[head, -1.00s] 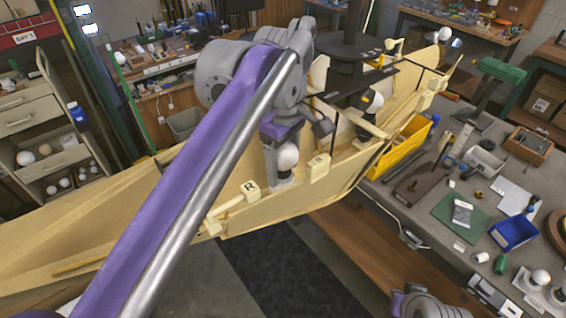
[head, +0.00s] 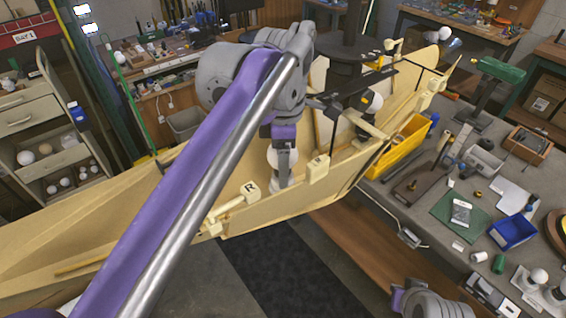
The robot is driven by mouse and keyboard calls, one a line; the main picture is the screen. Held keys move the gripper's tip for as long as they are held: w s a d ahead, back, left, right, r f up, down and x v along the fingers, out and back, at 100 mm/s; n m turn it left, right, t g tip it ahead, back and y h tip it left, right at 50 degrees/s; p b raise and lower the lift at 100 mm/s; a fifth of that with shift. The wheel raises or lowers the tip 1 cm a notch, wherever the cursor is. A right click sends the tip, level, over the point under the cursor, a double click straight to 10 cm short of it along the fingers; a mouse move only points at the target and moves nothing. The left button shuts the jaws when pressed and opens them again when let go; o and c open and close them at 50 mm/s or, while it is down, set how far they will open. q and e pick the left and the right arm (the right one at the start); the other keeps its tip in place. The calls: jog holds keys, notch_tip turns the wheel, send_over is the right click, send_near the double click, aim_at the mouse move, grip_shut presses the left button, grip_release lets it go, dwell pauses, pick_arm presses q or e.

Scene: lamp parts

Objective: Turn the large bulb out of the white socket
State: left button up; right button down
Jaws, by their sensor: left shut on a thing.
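The large bulb (head: 272,158) is white and stands upright in the white socket (head: 284,183), low on the pale wooden frame left of centre. My left gripper (head: 282,160) reaches down over it from above, its grey finger in front of the glass. It is shut on the bulb, and the finger hides the middle of it. The bulb's base is down at the socket, and I cannot see the thread. My right gripper is out of view; only part of my right arm shows at the bottom right.
Cream blocks, one marked R (head: 250,190), sit on the frame beside the socket. Another bulb (head: 375,102) stands farther right on the frame. A yellow bin (head: 402,146) and a cluttered grey bench lie to the right. Dark floor shows below.

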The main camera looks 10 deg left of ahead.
pick_arm(q)
jog(key=n, duration=0.4)
jog(key=shift+n, duration=1)
jog(key=shift+n, duration=1.4)
jog(key=o, duration=1)
jog(key=shift+r, duration=0.1)
